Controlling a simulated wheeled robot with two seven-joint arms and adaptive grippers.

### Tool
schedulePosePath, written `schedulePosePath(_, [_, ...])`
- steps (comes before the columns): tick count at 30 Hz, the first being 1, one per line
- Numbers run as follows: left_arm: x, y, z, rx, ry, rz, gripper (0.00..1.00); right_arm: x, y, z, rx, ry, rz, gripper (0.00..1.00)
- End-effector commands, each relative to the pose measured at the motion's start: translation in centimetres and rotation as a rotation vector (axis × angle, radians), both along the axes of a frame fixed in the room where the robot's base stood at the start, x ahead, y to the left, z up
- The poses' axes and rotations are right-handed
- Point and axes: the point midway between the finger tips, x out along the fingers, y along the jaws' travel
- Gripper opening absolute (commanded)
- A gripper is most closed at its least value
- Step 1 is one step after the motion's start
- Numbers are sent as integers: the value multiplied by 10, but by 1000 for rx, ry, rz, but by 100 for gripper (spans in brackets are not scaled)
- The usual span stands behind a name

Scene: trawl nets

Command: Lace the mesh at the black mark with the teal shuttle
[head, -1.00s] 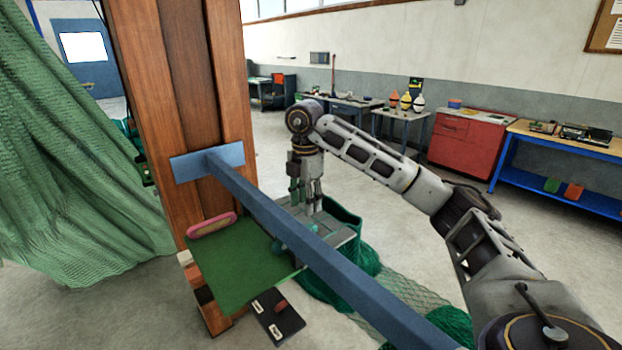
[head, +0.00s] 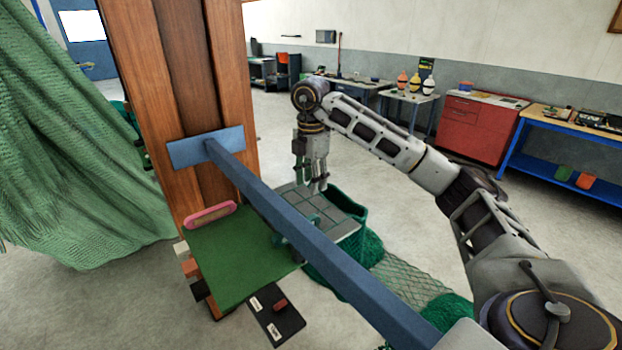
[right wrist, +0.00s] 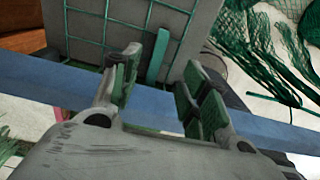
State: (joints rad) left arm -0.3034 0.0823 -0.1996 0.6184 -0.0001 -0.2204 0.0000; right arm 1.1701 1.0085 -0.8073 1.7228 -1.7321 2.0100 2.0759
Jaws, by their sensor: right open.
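My right gripper (head: 316,182) is open and empty, pointing down above a grey panel (head: 340,229). In the right wrist view its two green-padded fingers (right wrist: 152,92) stand apart. Green mesh cords (right wrist: 85,41) run in a grid across the panel there. A flat teal piece, which looks like the shuttle (right wrist: 158,55), lies on the panel just beyond the fingertips, apart from them. In the head view, teal parts show beside the blue bar, partly hidden by it. I cannot make out the black mark. My left gripper is not in view.
A blue bar (head: 300,240) runs diagonally from the wooden post (head: 175,90) in front of the panel. A green board (head: 235,255) with a pink item (head: 210,214) stands left of it. A black tray (head: 277,318) is below. Green netting (head: 400,285) lies right; a large net (head: 65,150) hangs left.

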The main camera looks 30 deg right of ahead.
Motion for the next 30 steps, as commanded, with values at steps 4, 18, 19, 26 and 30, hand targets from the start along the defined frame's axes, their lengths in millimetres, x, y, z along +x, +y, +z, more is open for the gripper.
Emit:
schedulePosePath(4, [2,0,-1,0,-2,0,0,0,0,-5,1,1,1,45])
schedulePosePath(18, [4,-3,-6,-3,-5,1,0,0,0,-35,1,2,1,45])
schedulePosePath(19, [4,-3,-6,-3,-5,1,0,0,0,-38,1,2,1,45])
schedulePosePath(26, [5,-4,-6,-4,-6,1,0,-1,0,-58,0,2,0,45])
schedulePosePath(30, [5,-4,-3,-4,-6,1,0,-1,0,-73,0,3,0,45])
